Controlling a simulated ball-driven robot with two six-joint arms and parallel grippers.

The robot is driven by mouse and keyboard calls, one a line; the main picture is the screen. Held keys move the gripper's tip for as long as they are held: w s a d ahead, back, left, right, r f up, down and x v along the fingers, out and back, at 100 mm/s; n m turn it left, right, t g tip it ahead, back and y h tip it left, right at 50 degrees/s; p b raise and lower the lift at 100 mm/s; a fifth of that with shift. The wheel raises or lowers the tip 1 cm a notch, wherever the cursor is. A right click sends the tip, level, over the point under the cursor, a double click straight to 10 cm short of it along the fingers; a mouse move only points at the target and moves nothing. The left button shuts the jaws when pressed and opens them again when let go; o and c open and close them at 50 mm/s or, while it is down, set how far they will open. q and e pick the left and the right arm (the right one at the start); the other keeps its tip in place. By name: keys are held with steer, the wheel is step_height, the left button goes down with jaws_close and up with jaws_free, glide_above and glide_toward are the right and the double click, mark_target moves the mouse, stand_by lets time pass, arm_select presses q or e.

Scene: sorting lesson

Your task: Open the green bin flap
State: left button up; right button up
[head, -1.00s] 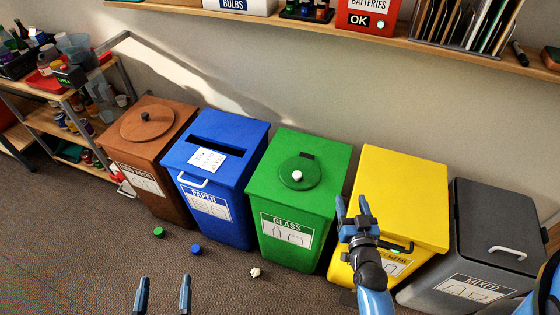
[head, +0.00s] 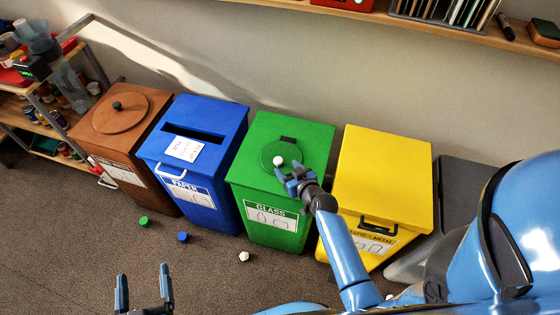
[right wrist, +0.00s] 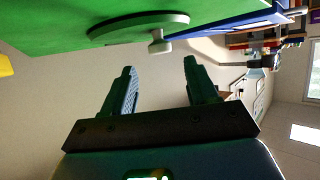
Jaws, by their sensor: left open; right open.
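The green glass bin (head: 262,235) stands between the blue and yellow bins. Its round green flap (head: 270,155) lies flat on the lid with a white knob (head: 278,160) near its front edge. The flap (right wrist: 125,27) and knob (right wrist: 158,44) also show in the right wrist view. My right gripper (head: 288,173) is open and empty, close in front of the knob; its fingers (right wrist: 160,85) point toward the knob, which lies beyond the fingertips and apart from them. My left gripper (head: 144,285) is open and empty above the floor at the bottom left.
A blue paper bin (head: 215,130), a brown bin (head: 150,130) and a yellow bin (head: 385,160) stand in the row, with a grey bin (head: 455,180) partly hidden by my right arm. Small green (head: 144,221), blue (head: 182,237) and white (head: 244,256) pieces lie on the floor.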

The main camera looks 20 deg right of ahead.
mark_target(279, 161)
steer(key=shift+x, duration=3.05)
steer(key=shift+r, duration=0.1)
steer(key=shift+c, duration=0.4)
jaws_close()
